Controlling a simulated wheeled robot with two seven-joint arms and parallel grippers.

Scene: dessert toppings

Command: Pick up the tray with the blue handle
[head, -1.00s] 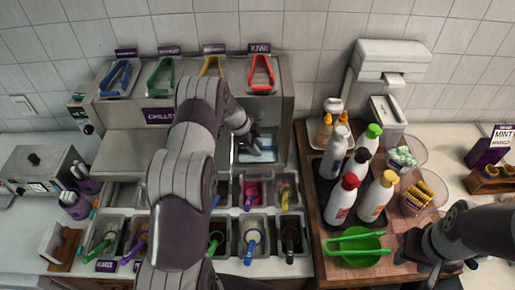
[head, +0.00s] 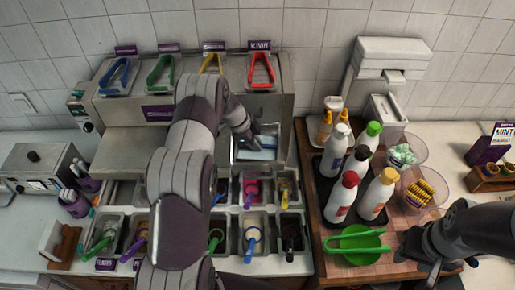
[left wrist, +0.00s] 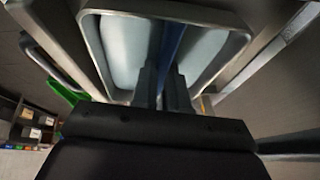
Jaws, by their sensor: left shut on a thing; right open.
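The tray (left wrist: 118,42) fills the top of the left wrist view, with a pale grey inside, a metal rim and a blue handle (left wrist: 172,40) across its middle. My left gripper (left wrist: 165,80) is shut on the blue handle. In the head view the pale tray (head: 262,153) shows at the opening of the steel chiller, partly behind my left gripper (head: 250,138). The handle is hard to make out there. My right gripper (head: 424,255) is open and empty at the wooden board's front right corner.
Topping bins with coloured utensils (head: 252,234) lie in front of the chiller (head: 130,141). Tongs (head: 261,70) stand on its top. Bottles (head: 343,197), a green bowl (head: 355,256) and clear bowls (head: 418,193) crowd the wooden board (head: 313,210) at right.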

